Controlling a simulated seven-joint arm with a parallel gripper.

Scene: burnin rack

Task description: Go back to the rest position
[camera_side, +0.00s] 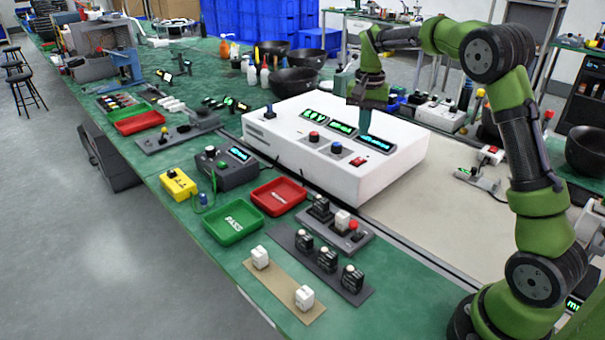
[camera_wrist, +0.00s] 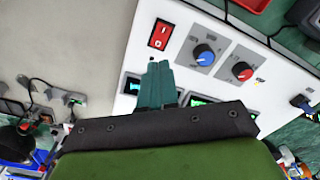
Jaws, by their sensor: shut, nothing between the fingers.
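My gripper (camera_side: 364,120) is shut and empty, pointing down above the right part of the white burn-in box. In the wrist view the closed teal fingers (camera_wrist: 158,82) stand over the box's panel, near the red rocker switch. The white box (camera_side: 270,145) has several lit displays on top, a red knob (camera_side: 314,136) and a blue knob (camera_side: 336,148). The wrist view shows the blue knob (camera_wrist: 204,55), the red knob (camera_wrist: 242,71) and the red rocker switch (camera_wrist: 160,33). Whether the fingertips touch the panel, I cannot tell.
A green PASS tray (camera_side: 233,222) and a red tray (camera_side: 279,196) lie in front of the box. Dark and tan strips hold small black and white parts. A yellow box (camera_side: 178,184) stands at the left. Black bowls stand behind. Bare mat (camera_side: 430,220) lies right of the box.

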